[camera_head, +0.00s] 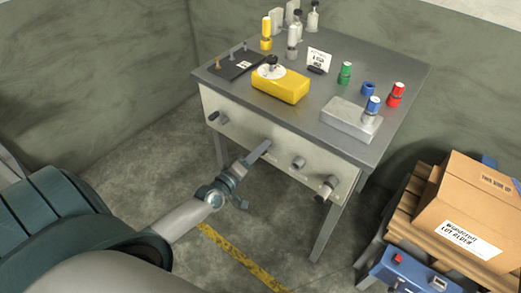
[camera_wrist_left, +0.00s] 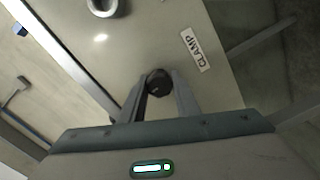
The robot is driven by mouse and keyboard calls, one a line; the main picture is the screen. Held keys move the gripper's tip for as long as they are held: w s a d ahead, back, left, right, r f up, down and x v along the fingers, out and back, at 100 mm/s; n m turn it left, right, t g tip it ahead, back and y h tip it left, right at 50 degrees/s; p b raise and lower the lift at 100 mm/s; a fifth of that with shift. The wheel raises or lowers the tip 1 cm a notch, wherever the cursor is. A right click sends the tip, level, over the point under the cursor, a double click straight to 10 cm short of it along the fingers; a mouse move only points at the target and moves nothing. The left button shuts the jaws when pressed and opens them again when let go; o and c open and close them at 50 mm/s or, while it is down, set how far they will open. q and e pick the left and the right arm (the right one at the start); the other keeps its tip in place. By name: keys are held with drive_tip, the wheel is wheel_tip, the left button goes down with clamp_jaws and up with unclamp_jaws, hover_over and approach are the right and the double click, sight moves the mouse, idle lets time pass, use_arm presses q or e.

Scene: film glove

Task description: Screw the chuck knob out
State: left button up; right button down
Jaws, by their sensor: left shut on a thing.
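My left gripper (camera_head: 258,152) reaches the pale front panel (camera_head: 240,122) of the workbench from below left. In the left wrist view, its two fingers (camera_wrist_left: 160,88) are shut on a round dark knob (camera_wrist_left: 158,82), one finger on each side. A label reading CLAMP (camera_wrist_left: 196,50) is on the panel to the right of this knob. No chuck label is readable. In the head view the fingers hide the held knob. The panel also carries a dark knob (camera_head: 217,117) at left, a small grey knob (camera_head: 298,162) and a larger grey knob (camera_head: 326,187) at right. My right gripper is out of view.
The bench top (camera_head: 345,85) holds a yellow box (camera_head: 281,87), a grey block (camera_head: 345,118) and several coloured cylinders. A cardboard box (camera_head: 470,205) sits on pallets at right, with a blue unit (camera_head: 400,272) in front. Floor before the bench is open.

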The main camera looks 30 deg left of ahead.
use_arm(q)
drive_tip(key=o, duration=1.1)
drive_tip(key=shift+c, duration=0.2)
drive_tip(key=shift+s, duration=0.1)
drive_tip(key=s+a+b, duration=0.1)
drive_tip(key=s+b, duration=0.1)
drive_tip(key=s, duration=1.5)
drive_tip(key=shift+a+b, duration=0.2)
drive_tip(key=shift+b, duration=0.2)
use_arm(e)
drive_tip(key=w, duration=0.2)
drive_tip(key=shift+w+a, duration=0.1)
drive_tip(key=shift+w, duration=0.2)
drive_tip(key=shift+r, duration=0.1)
use_arm(q)
drive_tip(key=shift+f, duration=0.15)
